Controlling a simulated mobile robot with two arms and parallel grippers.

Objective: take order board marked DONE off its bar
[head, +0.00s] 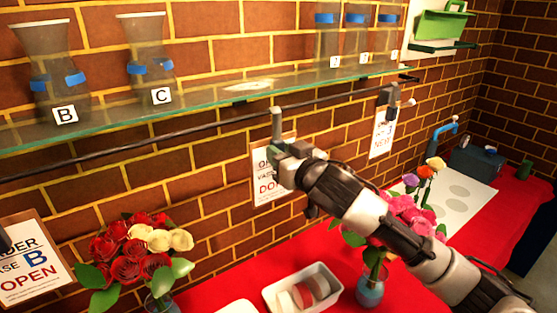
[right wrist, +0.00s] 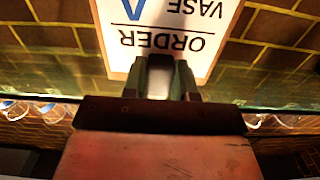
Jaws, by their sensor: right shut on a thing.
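The order board marked DONE (head: 268,192) is a white sheet on a tan backing, hanging against the brick wall below the dark bar (head: 190,137). Its grey hanger (head: 277,122) reaches up to the bar. My right gripper (head: 285,158) is shut on the board's top part, and my arm hides the board's right side. In the right wrist view the board (right wrist: 185,40) appears upside down with "ORDER VASE" and a blue letter. The fingers (right wrist: 160,75) close at its top edge. My left gripper is not in view.
An OPEN board (head: 35,262) hangs at left and a NEW board (head: 382,135) at right. A glass shelf (head: 200,95) with vases is just above the bar. Bouquets (head: 140,250) and a white tray (head: 275,298) stand on the red table below.

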